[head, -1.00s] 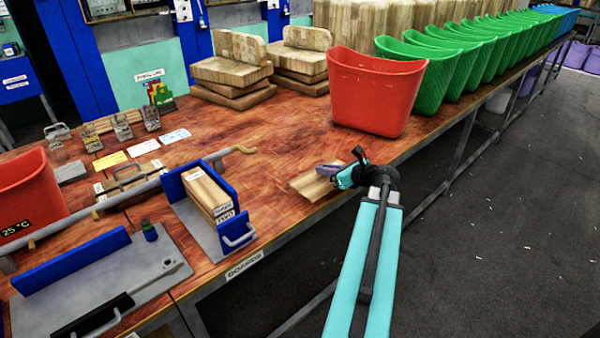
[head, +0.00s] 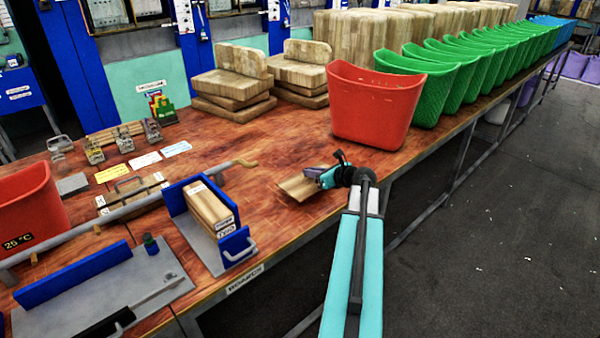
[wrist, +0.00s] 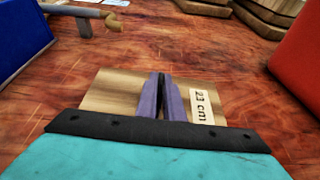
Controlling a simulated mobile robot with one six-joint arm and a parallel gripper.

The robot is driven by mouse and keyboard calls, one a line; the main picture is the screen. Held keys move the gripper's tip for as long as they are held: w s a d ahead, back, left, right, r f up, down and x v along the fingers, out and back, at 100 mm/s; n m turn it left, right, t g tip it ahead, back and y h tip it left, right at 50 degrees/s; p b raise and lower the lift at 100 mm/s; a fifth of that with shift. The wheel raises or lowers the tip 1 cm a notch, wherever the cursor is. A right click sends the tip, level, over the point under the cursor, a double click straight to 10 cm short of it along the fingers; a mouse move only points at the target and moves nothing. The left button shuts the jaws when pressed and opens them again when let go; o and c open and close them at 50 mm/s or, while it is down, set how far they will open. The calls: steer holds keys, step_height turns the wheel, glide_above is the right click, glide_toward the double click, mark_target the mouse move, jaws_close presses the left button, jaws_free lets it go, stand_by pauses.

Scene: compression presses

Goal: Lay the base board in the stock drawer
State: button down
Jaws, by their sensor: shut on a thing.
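The base board (head: 298,188) is a small flat wooden piece with a white "23 cm" label, over the table right of the drawer. My gripper (head: 314,173) is shut on it. In the wrist view, the purple fingers of my gripper (wrist: 162,78) pinch the board (wrist: 112,90), with the label right of them. I cannot tell if the board touches the table. The stock drawer seems to be the open blue-walled tray (head: 193,232) with a grey floor and front handle.
A red bin (head: 372,105) stands behind and right of my gripper, with green bins (head: 440,85) beyond. A grey press plate with a blue rail (head: 75,275) lies left of the drawer. A grey bar (head: 150,192) runs behind the drawer. The table between drawer and board is clear.

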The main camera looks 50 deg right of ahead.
steer(key=w, duration=0.2)
steer(key=w+d+p, duration=0.1)
steer(key=w, duration=0.1)
steer(key=w+d, duration=0.1)
steer(key=w, duration=0.2)
steer(key=shift+f, duration=0.35)
steer(key=shift+s, duration=0.1)
steer(key=shift+f+p, duration=0.6)
steer(key=shift+f, duration=1.15)
steer(key=shift+f, duration=0.15)
steer(key=c, duration=1.9)
jaws_free()
steer(key=shift+r, duration=0.2)
steer(key=b+v, duration=0.2)
steer(key=v, duration=1)
steer(key=shift+f, duration=0.1)
